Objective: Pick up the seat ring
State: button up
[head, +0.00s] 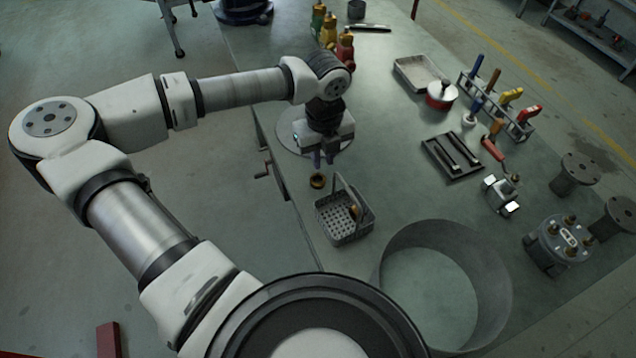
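A small brass-coloured ring (317,181), which looks like the seat ring, lies on the green workbench (385,110) near its left edge. It sits just left of a grey perforated basket (345,228) with a raised handle. My gripper (324,160) points down above the bench, a little behind the ring in the picture and apart from it. Its two fingers show a gap between them, with nothing seen held. A brass-coloured part (355,212) is inside the basket and is partly hidden by the handle.
A large grey cylindrical ring wall (490,285) stands in front right. A black tray (452,157), a red pot (441,97), a tool rack (505,108) and flanged metal parts (558,243) fill the right. Bottles (329,30) stand at the back.

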aim_at(323, 177)
jog(key=shift+s+f+b, duration=0.15)
jog(key=shift+f+b, duration=0.25)
jog(key=shift+f, duration=2.35)
jog(key=shift+c, duration=0.5)
grip_shut()
